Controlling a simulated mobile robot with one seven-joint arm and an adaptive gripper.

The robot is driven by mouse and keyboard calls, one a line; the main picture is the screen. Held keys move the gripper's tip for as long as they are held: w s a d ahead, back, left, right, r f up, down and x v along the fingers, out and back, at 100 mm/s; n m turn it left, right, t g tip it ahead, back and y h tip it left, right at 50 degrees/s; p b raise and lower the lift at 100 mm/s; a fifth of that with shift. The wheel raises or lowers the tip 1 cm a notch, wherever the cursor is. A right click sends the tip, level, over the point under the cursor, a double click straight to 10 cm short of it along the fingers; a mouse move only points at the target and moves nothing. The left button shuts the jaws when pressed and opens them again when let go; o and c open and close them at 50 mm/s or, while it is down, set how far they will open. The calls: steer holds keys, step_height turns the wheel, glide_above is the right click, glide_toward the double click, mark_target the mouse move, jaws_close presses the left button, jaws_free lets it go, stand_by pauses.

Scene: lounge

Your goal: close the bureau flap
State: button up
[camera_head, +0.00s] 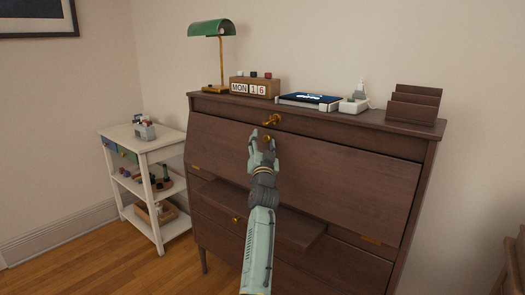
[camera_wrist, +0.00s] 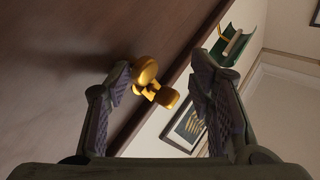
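The dark wood bureau's flap (camera_head: 330,175) stands raised, close to upright, across the upper front in the head view. Whether its top edge sits flush against the frame I cannot tell. Brass hinges show along its lower edge. My gripper (camera_head: 262,138) is at the flap's upper middle, beside a small brass knob (camera_head: 267,138). Another brass fitting (camera_head: 272,119) sits just above, at the top rail. In the wrist view my gripper (camera_wrist: 165,80) is open, its fingers wide apart, with a round brass knob (camera_wrist: 146,70) between them, nearer the left finger.
A green lamp (camera_head: 211,30), a calendar block (camera_head: 254,87), a dark book (camera_head: 309,100) and a letter rack (camera_head: 414,104) stand on the bureau top. A dark board (camera_head: 300,232) juts out below the flap. A white shelf trolley (camera_head: 150,145) stands left.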

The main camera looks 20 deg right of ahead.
steer(key=v, duration=1.1)
steer(key=shift+s, duration=0.4)
steer(key=shift+f, duration=0.15)
